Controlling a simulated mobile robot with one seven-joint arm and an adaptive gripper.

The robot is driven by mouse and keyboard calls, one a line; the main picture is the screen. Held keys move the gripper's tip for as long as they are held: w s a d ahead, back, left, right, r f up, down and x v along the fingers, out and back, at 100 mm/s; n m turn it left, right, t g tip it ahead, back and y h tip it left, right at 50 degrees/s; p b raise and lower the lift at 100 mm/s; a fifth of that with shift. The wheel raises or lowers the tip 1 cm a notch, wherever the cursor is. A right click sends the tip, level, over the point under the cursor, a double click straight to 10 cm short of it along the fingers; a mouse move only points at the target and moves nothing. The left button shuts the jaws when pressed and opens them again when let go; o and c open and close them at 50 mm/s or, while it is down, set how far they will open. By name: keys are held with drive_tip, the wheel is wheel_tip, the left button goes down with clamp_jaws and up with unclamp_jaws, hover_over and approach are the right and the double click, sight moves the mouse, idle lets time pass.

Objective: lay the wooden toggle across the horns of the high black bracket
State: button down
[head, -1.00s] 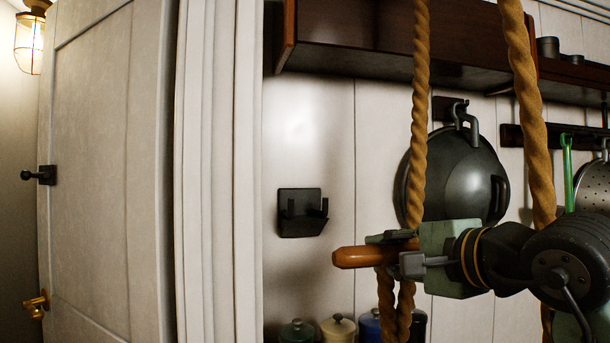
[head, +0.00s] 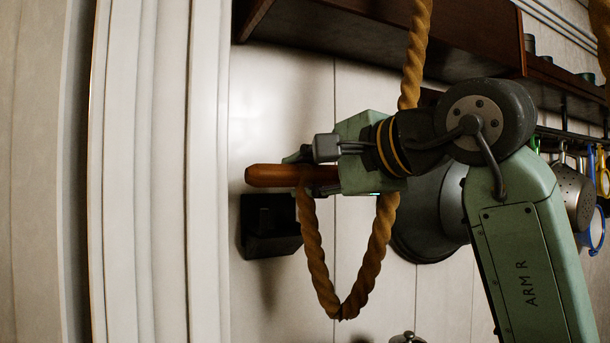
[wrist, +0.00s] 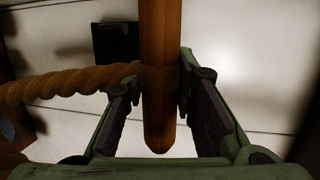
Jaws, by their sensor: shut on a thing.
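The wooden toggle (head: 270,176) is a reddish-brown rounded bar, held level in the head view with its free end pointing left. A thick rope (head: 345,306) is tied round it and hangs in a loop below my gripper. My gripper (head: 305,168) is shut on the toggle, which also runs between the fingers in the wrist view (wrist: 159,70). The black bracket (head: 268,228) is on the white wall, just below the toggle in the head view; the toggle and gripper hide part of its top. It shows as a dark block in the wrist view (wrist: 116,42), left of the toggle.
A dark wooden shelf (head: 400,35) runs above my arm. A dark pan (head: 425,215) hangs behind my arm, and a colander (head: 574,193) and mugs hang at the right. A white door frame (head: 160,170) stands left of the bracket.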

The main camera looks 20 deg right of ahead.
hover_over(270, 215)
drive_tip(key=f+v, duration=0.1)
drive_tip(key=v, duration=0.3)
drive_tip(key=shift+w+f+b, duration=0.25)
drive_tip(key=shift+f+b, duration=0.15)
drive_tip(key=shift+f, duration=0.85)
drive_tip(key=shift+f+b, duration=0.8)
drive_tip(key=shift+f, duration=0.4)
drive_tip(key=shift+f, duration=0.3)
drive_tip(key=shift+f+b, duration=0.45)
drive_tip(key=c, duration=1.2)
unclamp_jaws()
drive_tip(key=shift+r, duration=0.1)
drive_tip(key=shift+c, duration=0.2)
drive_tip(key=shift+o, duration=0.2)
drive_tip(key=shift+s+r, duration=0.1)
drive_tip(key=shift+r, duration=0.05)
